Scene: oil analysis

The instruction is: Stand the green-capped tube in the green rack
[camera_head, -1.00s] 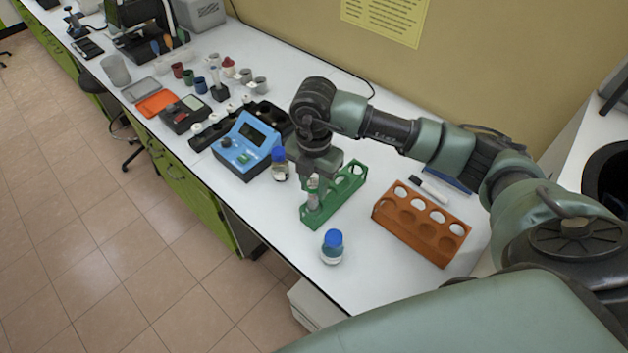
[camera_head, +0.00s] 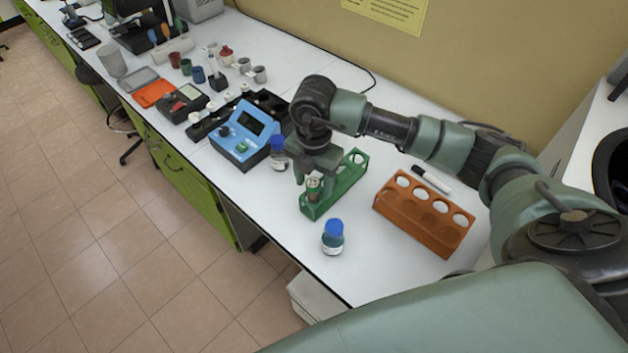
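The green rack (camera_head: 348,183) stands on the white bench in the middle of the view. A tube with a green cap (camera_head: 314,184) is upright in the rack's near-left end. My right gripper (camera_head: 314,179) points down over that end. Its two fingers look spread, one on each side of the tube's top, with a gap to it. The gripper and wrist cover part of the rack and the tube's far side. My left gripper is not in view.
An orange rack (camera_head: 424,214) stands to the right, with a marker (camera_head: 431,179) behind it. A blue-capped bottle (camera_head: 333,237) stands in front of the green rack, another (camera_head: 278,154) to its left. A blue device (camera_head: 246,140) and small cups are farther left.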

